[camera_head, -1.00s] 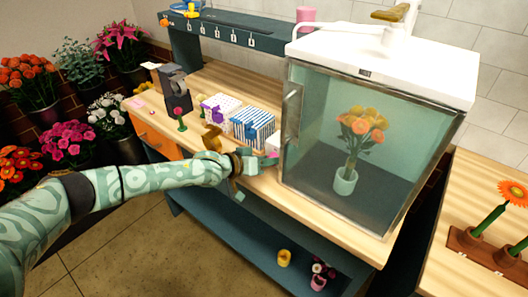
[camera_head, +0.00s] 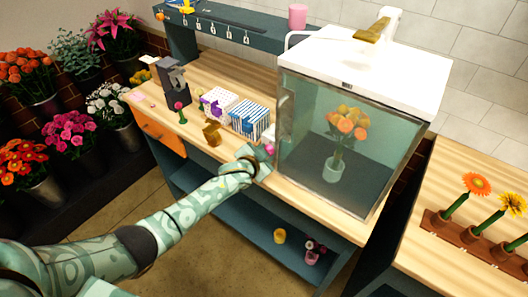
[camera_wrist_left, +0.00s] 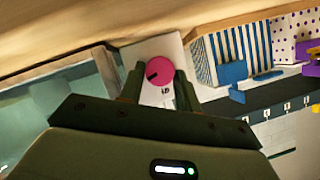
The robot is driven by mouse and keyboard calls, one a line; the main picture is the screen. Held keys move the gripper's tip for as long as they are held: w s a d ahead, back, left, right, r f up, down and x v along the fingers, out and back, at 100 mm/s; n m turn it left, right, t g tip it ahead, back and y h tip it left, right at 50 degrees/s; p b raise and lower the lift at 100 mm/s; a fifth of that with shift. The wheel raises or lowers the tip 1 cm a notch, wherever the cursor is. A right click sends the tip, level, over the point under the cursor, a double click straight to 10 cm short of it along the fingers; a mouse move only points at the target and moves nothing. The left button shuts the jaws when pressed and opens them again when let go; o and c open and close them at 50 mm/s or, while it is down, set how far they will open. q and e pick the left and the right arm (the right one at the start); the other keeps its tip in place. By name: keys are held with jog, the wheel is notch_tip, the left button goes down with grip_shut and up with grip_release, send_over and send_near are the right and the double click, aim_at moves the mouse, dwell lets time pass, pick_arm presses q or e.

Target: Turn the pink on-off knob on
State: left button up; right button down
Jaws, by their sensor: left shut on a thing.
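The pink knob (camera_wrist_left: 160,70) is round, with a dark mark toward its left side in the left wrist view. It sits on a white box (camera_wrist_left: 146,49) with small dark marks beside it. In the head view the knob (camera_head: 270,149) shows as a small pink spot by the glass cabinet's front left corner. My left gripper (camera_wrist_left: 157,84) has one finger on each side of the knob and is shut on it. In the head view my left gripper (camera_head: 260,159) partly hides the knob and box. My right gripper is not in view.
The glass cabinet (camera_head: 300,105) holding a vase of orange flowers stands just right of the knob. A blue-striped box (camera_head: 250,118), a dotted box (camera_head: 218,102) and a brown-gold object (camera_head: 212,133) stand to the left on the wooden bench. A lower shelf (camera_head: 240,222) lies below.

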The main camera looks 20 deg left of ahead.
pick_arm(q)
jog(key=shift+s+d+f+m+t+y+b, duration=0.15)
jog(key=shift+m+y+b, duration=0.1)
jog(key=shift+m+b, duration=0.15)
jog(key=shift+d+f+m+t+y+b, duration=0.1)
jog(key=shift+f+m+t+y+b, duration=0.05)
jog(key=shift+m+y+b, duration=0.2)
jog(key=shift+r+m, duration=0.1)
jog(key=shift+m, duration=0.25)
jog(key=o, duration=1)
